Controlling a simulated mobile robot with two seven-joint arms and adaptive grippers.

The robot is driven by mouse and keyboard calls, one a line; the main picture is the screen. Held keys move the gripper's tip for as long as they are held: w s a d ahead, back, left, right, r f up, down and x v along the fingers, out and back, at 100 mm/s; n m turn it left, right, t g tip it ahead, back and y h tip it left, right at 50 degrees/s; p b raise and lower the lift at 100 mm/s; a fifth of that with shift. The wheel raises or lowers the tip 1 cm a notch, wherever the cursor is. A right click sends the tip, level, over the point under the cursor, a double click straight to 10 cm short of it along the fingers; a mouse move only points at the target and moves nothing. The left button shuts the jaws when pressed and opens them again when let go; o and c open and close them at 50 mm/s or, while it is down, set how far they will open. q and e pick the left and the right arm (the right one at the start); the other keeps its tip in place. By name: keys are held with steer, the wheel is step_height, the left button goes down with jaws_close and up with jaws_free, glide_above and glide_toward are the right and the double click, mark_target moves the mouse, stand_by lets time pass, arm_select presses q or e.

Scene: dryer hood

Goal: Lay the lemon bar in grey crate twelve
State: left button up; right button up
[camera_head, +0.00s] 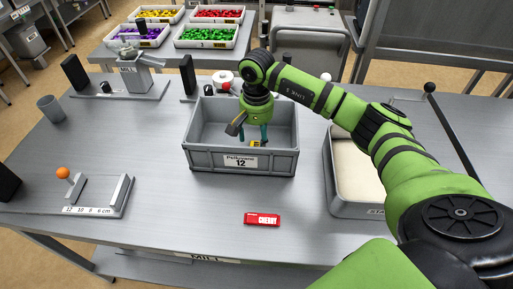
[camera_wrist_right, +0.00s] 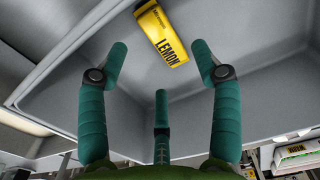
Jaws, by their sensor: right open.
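Grey crate twelve (camera_head: 206,160) stands in the middle of the table, its front label reading 12. The yellow lemon bar (camera_wrist_right: 162,35) is inside the crate, beyond my fingertips and apart from them. In the head view only a small yellow part of the lemon bar (camera_head: 257,144) shows behind the front rim. My right gripper (camera_head: 253,136) points down into the crate. In the right wrist view its three green fingers (camera_wrist_right: 160,58) are spread with nothing between them. My left gripper is not in view.
A red cherry bar (camera_head: 262,220) lies on the table in front of the crate. A pale-topped tray (camera_head: 350,178) stands to the right, under my arm. A grey gauge with an orange ball (camera_head: 63,172) is at the left. The table front left of the cherry bar is clear.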

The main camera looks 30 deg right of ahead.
step_height(320, 180, up, 7)
steer(key=b, duration=0.2)
steer(key=shift+r, duration=0.15)
stand_by(0.3)
